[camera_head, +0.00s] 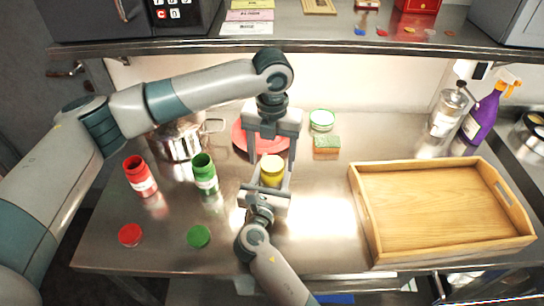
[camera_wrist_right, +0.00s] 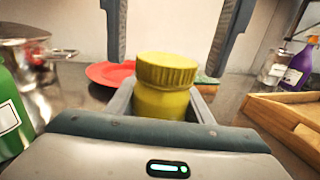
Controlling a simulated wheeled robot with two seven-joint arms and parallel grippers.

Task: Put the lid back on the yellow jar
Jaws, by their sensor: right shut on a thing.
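The yellow jar (camera_head: 272,177) stands upright near the middle of the steel table. My right gripper (camera_head: 269,186) is shut around its body from the front. In the right wrist view the jar (camera_wrist_right: 160,104) carries a ribbed yellow lid (camera_wrist_right: 166,69) on its top. I cannot tell whether the lid is screwed tight. My left gripper (camera_head: 271,150) points down above the jar. Its two fingers are spread wide on either side of the lid, apart from it, and it is empty; it also shows in the right wrist view (camera_wrist_right: 167,55).
A red jar (camera_head: 140,176) and green jar (camera_head: 205,174) stand open at left, with a red lid (camera_head: 131,235) and green lid (camera_head: 199,236) before them. A pot (camera_head: 180,142), red plate (camera_head: 240,141) and sponge (camera_head: 327,144) lie behind. A wooden tray (camera_head: 372,222) fills the right.

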